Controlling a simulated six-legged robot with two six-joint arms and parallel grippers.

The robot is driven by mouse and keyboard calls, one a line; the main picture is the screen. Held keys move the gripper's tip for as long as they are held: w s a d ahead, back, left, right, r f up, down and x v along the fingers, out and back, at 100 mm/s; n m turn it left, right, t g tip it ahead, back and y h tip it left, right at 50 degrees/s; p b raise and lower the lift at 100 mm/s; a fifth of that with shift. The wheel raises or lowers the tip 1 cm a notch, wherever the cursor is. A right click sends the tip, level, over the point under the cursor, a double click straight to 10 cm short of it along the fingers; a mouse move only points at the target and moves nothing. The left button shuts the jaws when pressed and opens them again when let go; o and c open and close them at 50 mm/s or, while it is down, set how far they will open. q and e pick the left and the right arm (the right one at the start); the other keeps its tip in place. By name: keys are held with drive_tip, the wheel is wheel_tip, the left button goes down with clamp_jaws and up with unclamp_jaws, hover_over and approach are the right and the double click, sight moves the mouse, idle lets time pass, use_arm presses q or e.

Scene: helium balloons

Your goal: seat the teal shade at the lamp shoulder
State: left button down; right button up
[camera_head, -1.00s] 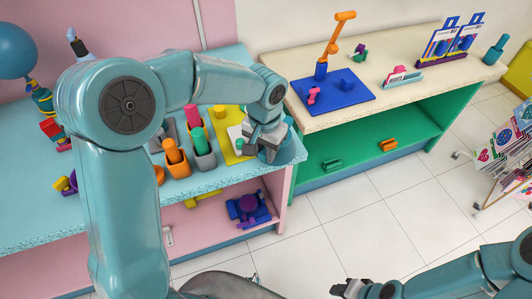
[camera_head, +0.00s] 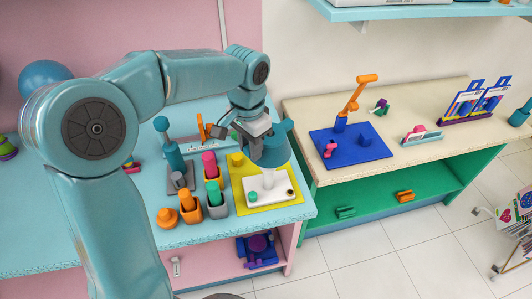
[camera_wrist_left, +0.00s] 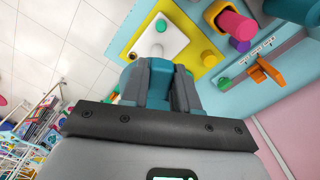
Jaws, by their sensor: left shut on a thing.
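In the head view my left gripper (camera_head: 252,135) is shut on the teal shade (camera_head: 272,150). It holds the shade above the white lamp base (camera_head: 262,188), which lies on a yellow mat (camera_head: 244,172). A short pale lamp post (camera_head: 267,176) shows just under the shade's lower edge. The shade hides the post's top, so I cannot tell whether they touch. The lamp base (camera_wrist_left: 160,38) lies beyond. My right gripper is out of view.
An orange knob piece (camera_head: 167,217) sits at the front. A beige counter (camera_head: 300,125) with a blue mat (camera_head: 370,150) stands to the right.

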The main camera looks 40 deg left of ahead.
sight(268, 176)
use_arm(q)
drive_tip(key=shift+a+r, duration=0.15)
drive_tip(key=shift+a, duration=0.15)
drive_tip(key=shift+d, duration=0.15)
drive_tip(key=shift+f+b, duration=0.55)
drive_tip(key=shift+f, duration=0.15)
wheel_tip(268, 176, down, 6)
drive_tip(key=b, duration=0.4)
drive_tip(key=shift+f+b, duration=0.25)
drive_tip(key=shift+b, duration=0.15)
drive_tip(key=shift+f+b, duration=1.6)
drive_tip(key=shift+f, duration=0.6)
idle(0.3)
drive_tip(key=c, duration=0.8)
unclamp_jaws()
